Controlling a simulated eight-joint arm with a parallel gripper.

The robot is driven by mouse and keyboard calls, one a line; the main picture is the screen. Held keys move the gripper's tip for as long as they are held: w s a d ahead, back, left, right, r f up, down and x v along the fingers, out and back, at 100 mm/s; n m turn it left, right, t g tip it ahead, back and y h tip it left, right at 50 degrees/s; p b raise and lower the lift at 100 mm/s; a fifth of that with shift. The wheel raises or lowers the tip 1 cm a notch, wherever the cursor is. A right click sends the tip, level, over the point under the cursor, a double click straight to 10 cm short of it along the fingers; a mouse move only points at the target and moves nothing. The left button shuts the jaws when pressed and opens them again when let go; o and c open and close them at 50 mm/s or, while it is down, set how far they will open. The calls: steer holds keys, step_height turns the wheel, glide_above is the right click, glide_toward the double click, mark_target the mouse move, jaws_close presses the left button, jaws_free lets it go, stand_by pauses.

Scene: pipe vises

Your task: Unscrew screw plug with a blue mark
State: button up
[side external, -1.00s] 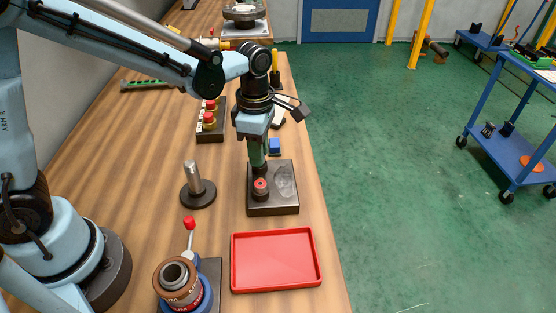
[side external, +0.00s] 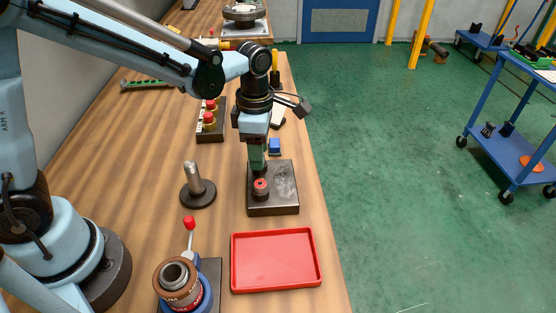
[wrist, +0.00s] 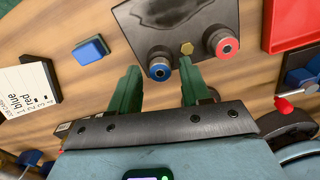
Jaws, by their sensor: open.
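In the wrist view, a dark plug with a blue ring (wrist: 160,69) sits upright on the dark block (wrist: 203,12). A second plug with a red ring (wrist: 223,43) is beside it, to the right. My gripper (wrist: 160,75) is open and empty, its green fingers on either side of the blue-marked plug in the picture. I cannot tell how far above the plug the fingertips are. In the side view, my gripper (side external: 257,163) points down over the block (side external: 272,209). The red-marked plug (side external: 260,186) is in front of it, and the blue-marked plug is hidden.
A brass hex bolt (wrist: 187,47) is on the block. A red tray (side external: 276,260) lies in front, a metal post (side external: 194,178) stands left, and a vise (side external: 178,282) with a red-knobbed lever is front left. A small blue block (side external: 274,146) is behind.

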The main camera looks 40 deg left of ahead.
steer(key=m, duration=1.3)
steer(key=shift+m, duration=0.4)
steer(key=m, duration=0.6)
steer(key=shift+m, duration=0.3)
steer(key=m, duration=0.3)
steer(key=shift+m, duration=0.3)
steer(key=m, duration=0.3)
steer(key=shift+m, duration=0.4)
